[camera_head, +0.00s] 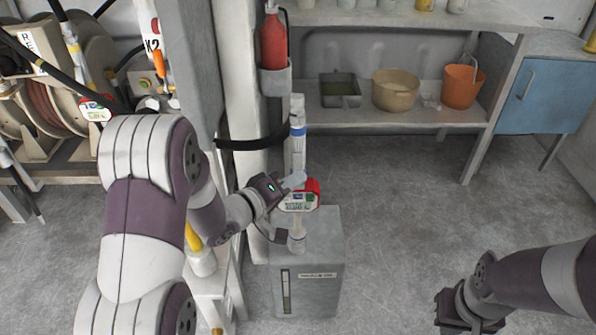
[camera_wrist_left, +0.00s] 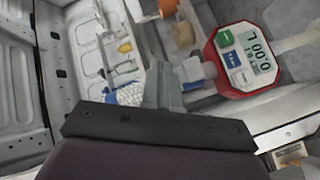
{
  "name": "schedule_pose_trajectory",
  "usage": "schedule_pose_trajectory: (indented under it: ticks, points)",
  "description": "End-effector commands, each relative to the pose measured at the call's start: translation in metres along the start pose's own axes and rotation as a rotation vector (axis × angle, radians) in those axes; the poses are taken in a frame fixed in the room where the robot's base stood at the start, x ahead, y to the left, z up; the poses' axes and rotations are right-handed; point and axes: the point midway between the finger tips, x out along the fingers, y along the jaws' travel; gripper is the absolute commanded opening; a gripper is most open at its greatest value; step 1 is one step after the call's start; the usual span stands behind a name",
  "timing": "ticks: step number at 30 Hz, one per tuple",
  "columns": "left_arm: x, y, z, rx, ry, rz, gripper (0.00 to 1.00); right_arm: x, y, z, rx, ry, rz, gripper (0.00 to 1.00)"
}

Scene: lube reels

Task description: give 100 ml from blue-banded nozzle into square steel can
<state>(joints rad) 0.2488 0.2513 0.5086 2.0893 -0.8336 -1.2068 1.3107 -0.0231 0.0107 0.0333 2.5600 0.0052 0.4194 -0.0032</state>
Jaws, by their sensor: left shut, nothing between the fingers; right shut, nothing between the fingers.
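The blue-banded nozzle (camera_head: 298,140) stands upright, its hose running off to the left. Its red-framed meter (camera_head: 299,200) sits below the band, and its lower end points down at the top of the square steel can (camera_head: 318,260). Whether the tip is inside the opening I cannot tell. My left gripper (camera_head: 293,182) is shut and empty, its fingertips close beside the meter. In the left wrist view the meter (camera_wrist_left: 245,60) shows a display, seemingly reading 0.00, with green and blue buttons; the shut fingers (camera_wrist_left: 163,85) are left of it. My right gripper (camera_head: 462,312) is shut, low at right, far from the can.
A grey post (camera_head: 235,80) with a red extinguisher (camera_head: 273,40) stands behind the can. Hose reels (camera_head: 60,90) with another meter (camera_head: 97,108) are left. A shelf (camera_head: 390,116) holds a tray, a tan basin and an orange bucket. Floor to the right is clear.

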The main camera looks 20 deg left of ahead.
Motion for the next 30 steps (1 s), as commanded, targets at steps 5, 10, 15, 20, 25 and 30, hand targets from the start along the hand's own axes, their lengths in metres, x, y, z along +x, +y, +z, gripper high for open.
schedule_pose_trajectory:
  ticks: [5,10,15,20,25,30]
  points:
    - [0.0040,-0.0021,-0.0037,0.000,0.000,0.000,0.00,-0.0046,0.0000,-0.0005,0.000,0.000,0.000,0.00]
    - [0.0049,-0.0035,-0.0038,0.000,0.000,0.000,0.00,-0.0040,0.0000,-0.0005,0.000,0.000,0.000,0.00]
    - [0.0050,-0.0035,-0.0038,0.000,0.000,0.000,0.00,-0.0040,0.0000,-0.0004,0.000,0.000,0.000,0.00]
    - [0.0058,-0.0041,-0.0045,0.000,0.000,0.000,0.00,-0.0041,0.0000,-0.0005,0.000,0.000,0.000,0.00]
    - [0.0073,-0.0051,-0.0055,0.000,0.000,0.000,0.00,-0.0043,0.0000,-0.0005,0.000,0.000,0.000,0.00]
    - [0.0086,-0.0060,-0.0065,0.000,0.000,0.000,0.00,-0.0044,0.0000,-0.0005,0.000,0.000,0.000,0.00]
